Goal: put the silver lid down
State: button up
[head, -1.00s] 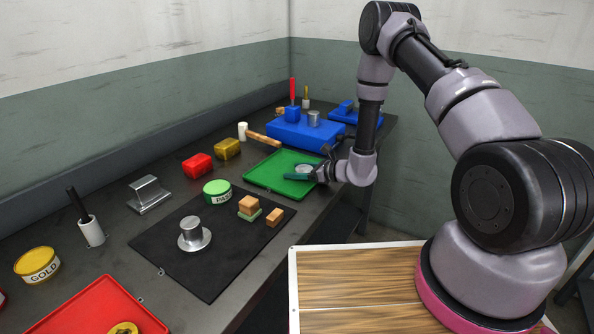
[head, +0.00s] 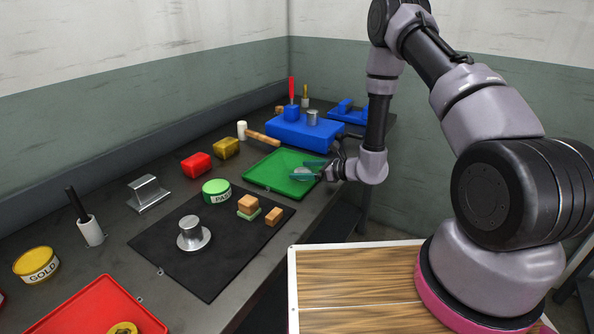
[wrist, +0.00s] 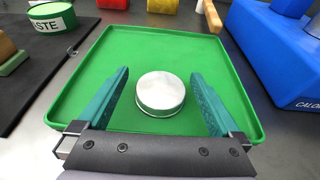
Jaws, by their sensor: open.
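The silver lid (wrist: 161,93) is a round, shallow disc lying flat on the green tray (wrist: 75,85), toward its near side in the wrist view. In the head view the lid (head: 302,173) shows near the tray's right edge, partly hidden by a finger. My gripper (wrist: 160,98) is open, with one teal finger on each side of the lid and a visible gap to both. In the head view my gripper (head: 311,170) reaches over the tray's right side.
A blue block (head: 305,133) stands behind the tray, with a mallet (head: 258,134) to its left. The green paste tin (head: 216,192) and a black mat (head: 210,270) lie nearer. The tray's far left part is bare.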

jog(key=v, duration=0.8)
jog(key=shift+s+d+r, duration=0.15)
jog(key=shift+d+r, duration=0.1)
jog(key=shift+d, duration=0.05)
jog(key=s+a+r+n+g, duration=0.1)
jog(key=s+r+n+g, duration=0.4)
jog(key=r, duration=0.8)
jog(key=s+a+r+n+g, duration=0.15)
jog(key=s+r+n, duration=0.45)
jog(key=r, duration=0.6)
jog(key=s+d+r+n+t+h, duration=0.6)
jog(key=s+d+r+n+h, duration=0.3)
jog(key=s+d+r, duration=0.4)
notch_tip(320, 180, up, 3)
jog(key=shift+d+f+h, duration=0.25)
jog(key=shift+d+h, duration=0.35)
jog(key=shift+d, duration=0.1)
